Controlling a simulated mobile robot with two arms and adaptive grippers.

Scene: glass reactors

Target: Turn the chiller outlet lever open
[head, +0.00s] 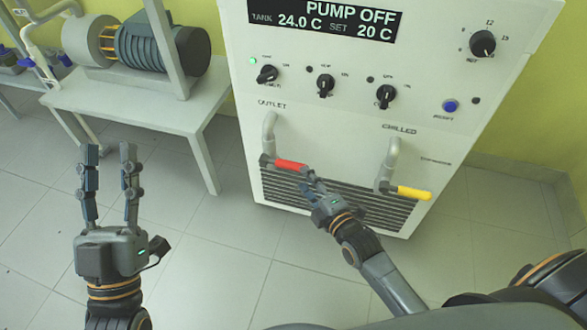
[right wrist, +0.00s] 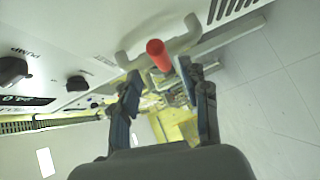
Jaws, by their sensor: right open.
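The chiller (head: 330,110) is a white cabinet whose display reads PUMP OFF, tank 24.0 C, set 20 C. The outlet lever (head: 291,165) has a red handle below the OUTLET label, lying across its pipe and pointing right. My right gripper (head: 312,185) is open at the free end of the red handle. In the right wrist view the red lever end (right wrist: 158,55) shows between and beyond the open fingers (right wrist: 160,82); I cannot tell whether they touch it. My left gripper (head: 109,150) is open, empty and upright over the floor at left.
A yellow-handled lever (head: 412,193) sits on the pipe under the CHILLED label, right of my right gripper. Black knobs (head: 326,86) and a blue button (head: 450,106) are above. A white bench (head: 150,105) with a motor (head: 160,45) stands at left. The floor between is clear.

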